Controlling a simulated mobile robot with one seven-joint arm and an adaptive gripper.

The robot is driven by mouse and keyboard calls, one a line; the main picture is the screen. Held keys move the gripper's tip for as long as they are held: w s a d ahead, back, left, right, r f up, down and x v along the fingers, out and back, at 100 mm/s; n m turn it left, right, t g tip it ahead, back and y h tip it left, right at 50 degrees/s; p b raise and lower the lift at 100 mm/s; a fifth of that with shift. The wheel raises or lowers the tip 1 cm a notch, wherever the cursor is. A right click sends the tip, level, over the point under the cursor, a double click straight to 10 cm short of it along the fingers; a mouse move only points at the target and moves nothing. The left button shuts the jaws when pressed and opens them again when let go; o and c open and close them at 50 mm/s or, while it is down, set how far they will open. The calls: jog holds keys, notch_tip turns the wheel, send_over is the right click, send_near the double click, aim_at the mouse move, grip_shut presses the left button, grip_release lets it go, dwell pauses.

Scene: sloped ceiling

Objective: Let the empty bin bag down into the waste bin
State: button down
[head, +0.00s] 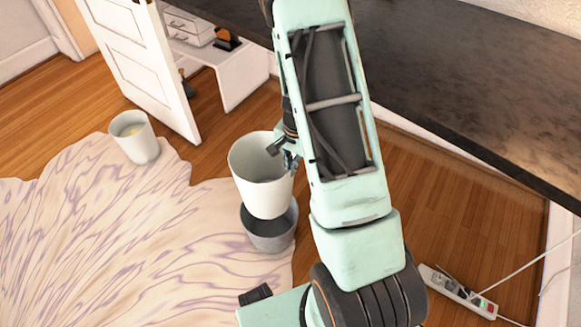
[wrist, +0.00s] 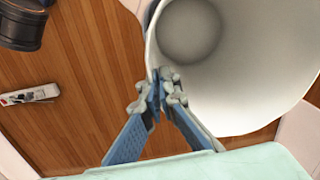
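The empty bin bag (head: 262,188) is white, open-mouthed and shaped like a bucket. Its mouth faces up in the head view. My gripper (head: 287,156) is at its right rim. In the wrist view my gripper (wrist: 162,88) has its fingertips together on the rim of the bag (wrist: 255,75), whose inside is bare. The grey waste bin (head: 269,239) stands on the floor, below the bag in the picture. The bag hides the back of the bin's opening. The visible part of the bin's inside is dark and empty. I cannot tell the height between them.
A patterned rug (head: 110,235) covers the left floor. A dark countertop (head: 480,75) runs along the right. A power strip (head: 458,290) lies at the lower right.

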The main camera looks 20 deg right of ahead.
notch_tip(320, 180, down, 22)
jog(key=b, duration=1.3)
dwell(0.9)
jog(key=c, duration=2.6)
grip_release()
jog(key=shift+c, duration=0.2)
jog(key=o, duration=0.6)
jog(key=shift+c, duration=0.2)
notch_tip(320, 180, up, 12)
jog(key=shift+s+d, duration=0.3)
jog(key=shift+s, duration=0.05)
